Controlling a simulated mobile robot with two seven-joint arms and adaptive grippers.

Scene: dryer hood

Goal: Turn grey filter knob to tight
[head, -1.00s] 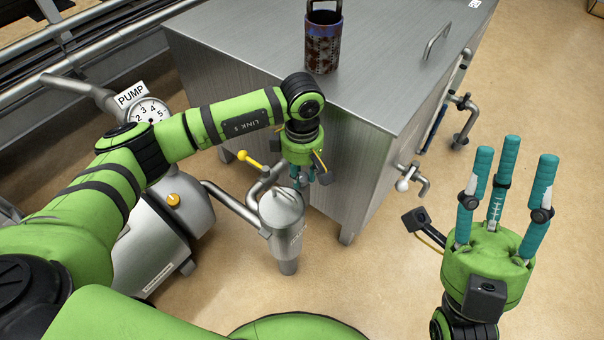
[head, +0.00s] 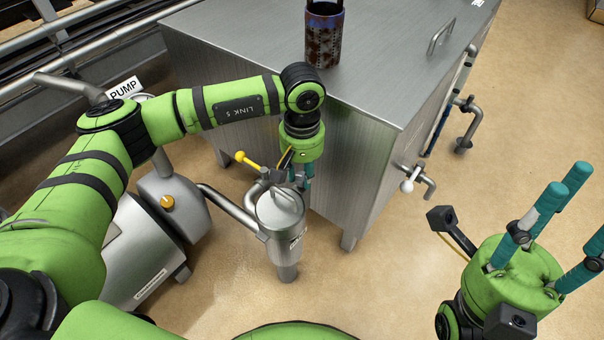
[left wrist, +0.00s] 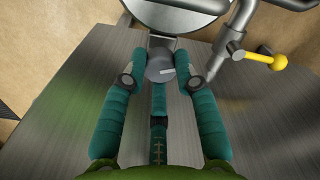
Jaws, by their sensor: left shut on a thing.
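The grey filter (head: 283,225) is a metal canister with a round lid, standing in front of the steel cabinet. Its grey knob (left wrist: 160,68) shows in the left wrist view, between my teal fingertips. My left gripper (head: 298,182) reaches down behind the lid in the head view and is shut on the knob; it also shows in the left wrist view (left wrist: 160,75). In the head view my wrist and fingers hide the knob. My right gripper (head: 572,205) is open and empty at the lower right, its three fingers spread upward.
A yellow-handled valve (head: 247,160) sits just left of my left gripper. The steel cabinet (head: 375,110) stands close behind, with a patterned canister (head: 324,40) on top. The pump (head: 160,235) is at the left. Floor (head: 375,265) is clear between the filter and my right gripper.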

